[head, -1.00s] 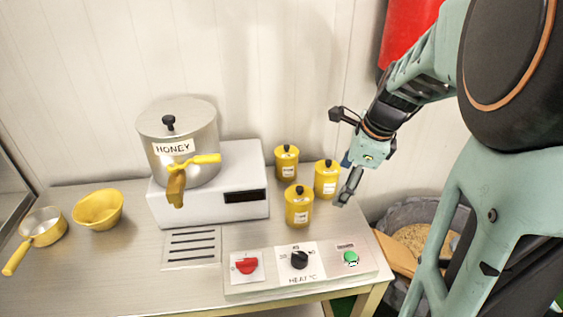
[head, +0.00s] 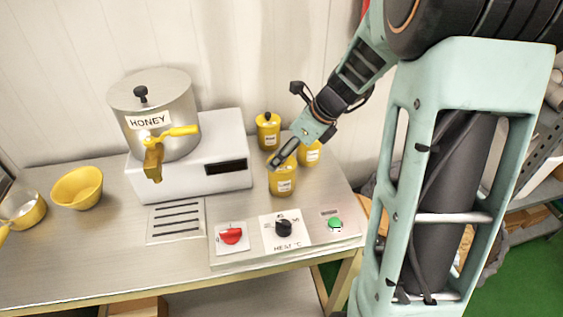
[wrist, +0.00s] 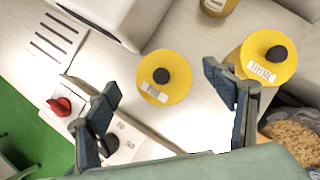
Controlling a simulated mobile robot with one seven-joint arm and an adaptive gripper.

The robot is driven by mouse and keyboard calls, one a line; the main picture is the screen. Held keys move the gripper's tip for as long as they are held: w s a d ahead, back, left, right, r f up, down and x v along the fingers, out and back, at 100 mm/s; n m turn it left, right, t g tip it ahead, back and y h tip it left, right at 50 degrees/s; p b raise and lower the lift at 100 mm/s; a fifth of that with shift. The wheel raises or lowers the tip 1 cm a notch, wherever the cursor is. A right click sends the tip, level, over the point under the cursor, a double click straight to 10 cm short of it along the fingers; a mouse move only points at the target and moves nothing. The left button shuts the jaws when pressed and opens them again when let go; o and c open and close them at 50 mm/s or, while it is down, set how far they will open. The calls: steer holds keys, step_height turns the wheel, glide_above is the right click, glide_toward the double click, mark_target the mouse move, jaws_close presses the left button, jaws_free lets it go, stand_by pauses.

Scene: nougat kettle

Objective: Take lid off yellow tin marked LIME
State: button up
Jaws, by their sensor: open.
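Three yellow tins with black-knobbed lids stand on the metal counter. The front tin (head: 283,181) is below my gripper (head: 285,152); in the wrist view this tin (wrist: 164,77) lies between my open fingers (wrist: 162,86), its label too blurred to read. The right tin (head: 309,154) is partly hidden by my gripper; in the wrist view this tin (wrist: 270,62) has a label that seems to read THYME. The back tin (head: 268,132) shows only partly at the top of the wrist view (wrist: 217,5). All lids are on. I cannot tell which is LIME.
A HONEY kettle (head: 160,105) stands on a white heater (head: 231,140) left of the tins. A control panel (head: 258,246) with red, black and green controls lies in front. A yellow bowl (head: 77,188) sits at far left. The wall is close behind.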

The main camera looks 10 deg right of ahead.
steer(key=shift+x, duration=1.4)
steer(key=shift+d, duration=0.1)
steer(key=shift+c, duration=0.6)
steer(key=c, duration=0.8)
steer(key=shift+r, duration=0.1)
